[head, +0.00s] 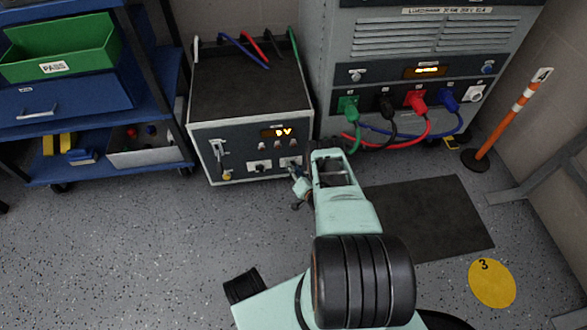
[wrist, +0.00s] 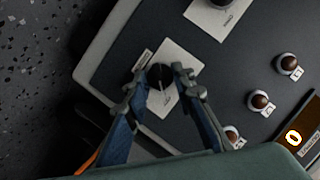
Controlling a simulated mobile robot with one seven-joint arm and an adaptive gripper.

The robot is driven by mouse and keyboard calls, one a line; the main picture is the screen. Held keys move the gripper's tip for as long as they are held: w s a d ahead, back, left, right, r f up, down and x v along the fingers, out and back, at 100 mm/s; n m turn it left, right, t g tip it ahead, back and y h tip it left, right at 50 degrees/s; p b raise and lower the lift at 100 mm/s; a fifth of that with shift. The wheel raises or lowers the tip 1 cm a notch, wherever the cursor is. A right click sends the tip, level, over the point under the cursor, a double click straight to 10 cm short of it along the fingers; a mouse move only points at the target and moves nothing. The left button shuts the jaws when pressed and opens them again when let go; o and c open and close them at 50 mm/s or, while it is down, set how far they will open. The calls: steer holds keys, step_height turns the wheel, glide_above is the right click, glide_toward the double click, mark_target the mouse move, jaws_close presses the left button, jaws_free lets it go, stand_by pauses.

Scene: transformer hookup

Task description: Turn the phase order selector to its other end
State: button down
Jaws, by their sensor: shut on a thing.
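A black round knob (wrist: 158,77) on a white plate (wrist: 180,62) sits between my fingertips in the wrist view. I take it for the phase order selector, but its label is too small to read. My gripper (wrist: 161,73) is shut on this knob, one finger on each side. In the head view my gripper (head: 298,181) is at the lower right of the front panel (head: 238,143) of a dark-topped box. The knob's plate (head: 290,162) shows just above it there. The knob's pointing direction cannot be told clearly.
A second plate (wrist: 216,14) lies beside it on the panel. Several brown-capped fittings (wrist: 288,63) stand nearby. A lever (head: 219,150) is at the panel's left. The grey cabinet (head: 385,75) with coloured plugs stands right. An orange post (head: 512,115) is further right.

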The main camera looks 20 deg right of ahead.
mark_target(290, 148)
steer(key=shift+w+r, duration=0.1)
steer(key=shift+w, duration=0.05)
stand_by(0.3)
steer(key=c, duration=1.6)
jaws_free()
steer(key=shift+r, duration=4.95)
steer(key=shift+c, duration=0.3)
